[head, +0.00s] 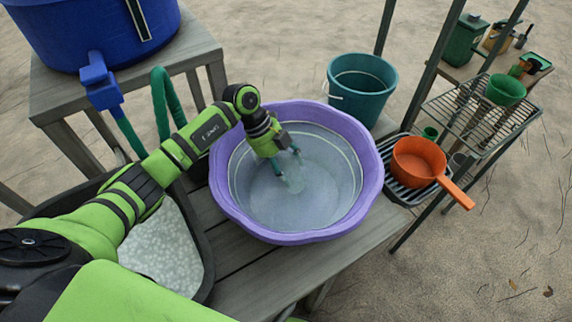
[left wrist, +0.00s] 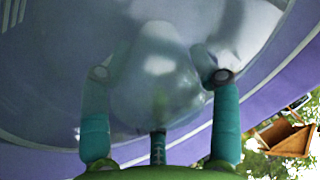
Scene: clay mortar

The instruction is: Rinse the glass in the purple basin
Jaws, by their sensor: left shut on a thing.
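The purple basin (head: 372,150) stands on the wooden bench and holds clear, greyish water. My left gripper (head: 288,158) reaches down into the basin from the left, its fingers pointing at the water. It is shut on the clear glass (head: 296,183), which is faint against the water and seems to be at least partly in it; how deep I cannot tell. In the left wrist view, the teal fingers of the left gripper (left wrist: 160,76) stand on both sides of the pale, see-through glass (left wrist: 158,95), with the basin (left wrist: 270,100) around. My right gripper is not in view.
A teal bucket (head: 362,78) stands behind the basin. An orange pan (head: 418,162) sits on a dark rack (head: 400,190) to the right, its handle sticking out. A blue tank (head: 90,30) with a tap (head: 100,82) is at upper left. A dark tray (head: 205,240) of pale material lies at left.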

